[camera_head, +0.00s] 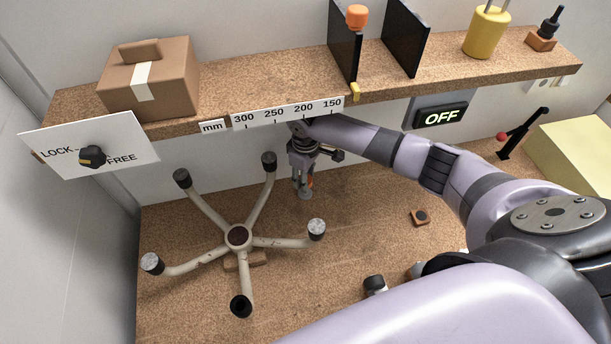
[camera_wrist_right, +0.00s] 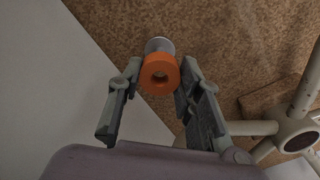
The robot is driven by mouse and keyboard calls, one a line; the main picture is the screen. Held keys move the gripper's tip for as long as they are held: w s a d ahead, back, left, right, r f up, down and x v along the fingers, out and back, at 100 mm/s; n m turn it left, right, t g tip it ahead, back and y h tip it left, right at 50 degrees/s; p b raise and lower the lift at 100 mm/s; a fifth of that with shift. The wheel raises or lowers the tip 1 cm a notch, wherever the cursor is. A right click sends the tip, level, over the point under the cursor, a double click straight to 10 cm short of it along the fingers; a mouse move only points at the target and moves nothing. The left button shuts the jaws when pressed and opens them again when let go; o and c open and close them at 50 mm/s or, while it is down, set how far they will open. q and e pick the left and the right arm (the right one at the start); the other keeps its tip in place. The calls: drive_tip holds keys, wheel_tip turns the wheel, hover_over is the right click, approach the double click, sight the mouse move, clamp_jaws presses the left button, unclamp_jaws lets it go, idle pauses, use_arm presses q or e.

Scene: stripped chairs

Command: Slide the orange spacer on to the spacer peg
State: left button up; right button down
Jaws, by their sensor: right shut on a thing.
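My right gripper (camera_head: 304,186) is low over the cork floor, right of the chair base. My left gripper is not in view.
The five-legged chair base (camera_head: 238,237) stands left of the gripper, one leg end close by.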

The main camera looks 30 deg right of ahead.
drive_tip(key=shift+f, duration=0.15)
drive_tip(key=shift+f+b, duration=1.4)
drive_tip(key=shift+f, duration=1)
drive_tip(key=c, duration=1.1)
unclamp_jaws()
drive_tip(key=shift+o, duration=0.2)
drive_tip(key=shift+r, duration=0.1)
